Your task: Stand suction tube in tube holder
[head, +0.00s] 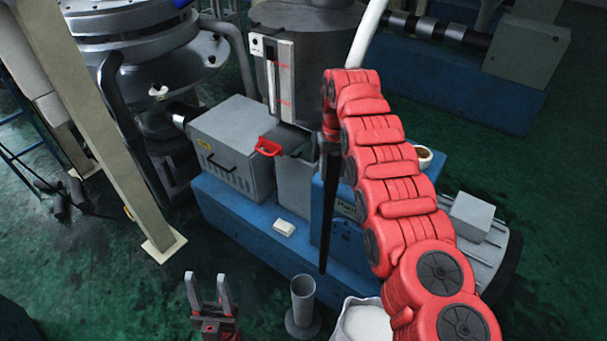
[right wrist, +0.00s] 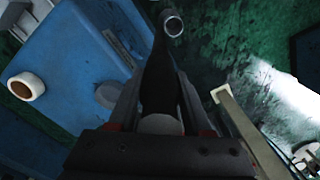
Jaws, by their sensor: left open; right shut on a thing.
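The suction tube (head: 327,215) is long and dark and hangs nearly upright in the head view. My right gripper (head: 330,130) is shut on its upper part. In the right wrist view the dark tube (right wrist: 158,85) runs away between the fingers (right wrist: 157,110). The tube holder (head: 303,292) is a grey upright cylinder on a round base on the floor. The tube's lower end appears above and apart from it. The holder's round mouth also shows in the right wrist view (right wrist: 173,25), just right of the tube's far end. My left gripper (head: 210,292) is open and empty, left of the holder.
A blue machine base (head: 240,215) with a grey box (head: 232,150) stands behind the holder. A white container (head: 365,322) is right of the holder. A cup (head: 424,157) sits on the machine. A beige post (head: 100,130) stands left. Green floor lies left of the holder.

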